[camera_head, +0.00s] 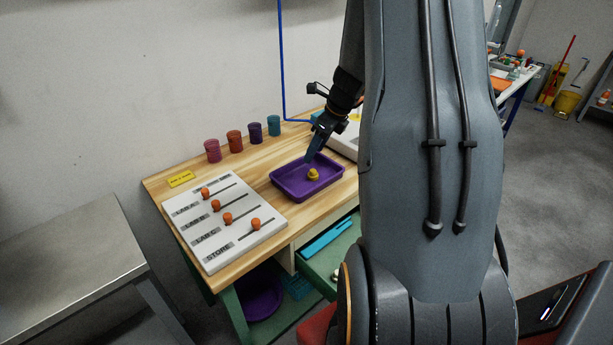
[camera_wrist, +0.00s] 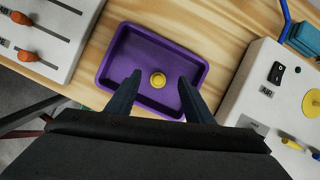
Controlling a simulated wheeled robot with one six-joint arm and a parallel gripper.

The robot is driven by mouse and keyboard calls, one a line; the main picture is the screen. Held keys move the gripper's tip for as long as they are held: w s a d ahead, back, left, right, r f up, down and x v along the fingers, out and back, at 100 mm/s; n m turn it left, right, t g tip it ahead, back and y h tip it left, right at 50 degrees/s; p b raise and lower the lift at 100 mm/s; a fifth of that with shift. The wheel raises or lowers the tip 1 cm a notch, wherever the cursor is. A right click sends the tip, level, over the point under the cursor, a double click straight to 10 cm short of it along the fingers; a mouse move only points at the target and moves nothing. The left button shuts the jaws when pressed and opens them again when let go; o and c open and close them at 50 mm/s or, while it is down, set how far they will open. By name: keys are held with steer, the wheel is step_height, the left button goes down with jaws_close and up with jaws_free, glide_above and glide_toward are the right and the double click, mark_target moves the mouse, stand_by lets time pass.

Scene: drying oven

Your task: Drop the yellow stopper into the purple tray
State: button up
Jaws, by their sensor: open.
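The purple tray (camera_head: 283,187) lies on the wooden table, and it also shows in the wrist view (camera_wrist: 114,50). The yellow stopper (camera_head: 313,174) is inside the tray, on its floor; in the wrist view the stopper (camera_wrist: 158,80) is a small round yellow piece near the tray's middle. My gripper (camera_head: 309,158) is over the tray, its fingertips above and beside the stopper. In the wrist view the open fingers (camera_wrist: 160,82) are spread to either side of the stopper, with clear gaps. Nothing is held.
A white slider panel (camera_head: 228,240) with orange knobs is left of the tray. Several coloured cups (camera_head: 234,141) stand at the back by the wall. A white device (camera_wrist: 287,95) with a switch and yellow disc is at the right. An open drawer (camera_head: 335,245) sticks out below.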

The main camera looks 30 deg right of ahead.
steer(key=b+v, duration=0.1)
steer(key=v, duration=0.6)
steer(key=shift+s+r, duration=0.15)
steer(key=shift+r, duration=0.1)
steer(key=s+a+f+n+g, duration=0.1)
steer(key=s+a+n, duration=0.4)
steer(key=a+n, duration=0.4)
steer(key=s+a+f+n+h+b, duration=0.1)
steer(key=s+a+n, duration=0.4)
steer(key=a+n, duration=0.5)
steer(key=s+a+f+n+g+h+b, duration=0.1)
steer(key=s+a+f+n, duration=0.1)
steer(key=s+a+n, duration=0.3)
steer(key=a+n, duration=0.4)
steer(key=n, duration=0.2)
steer(key=shift+s+a+f+n+g, duration=0.2)
steer(key=shift+a+f+n+g, duration=0.1)
steer(key=shift+a+f+n, duration=0.1)
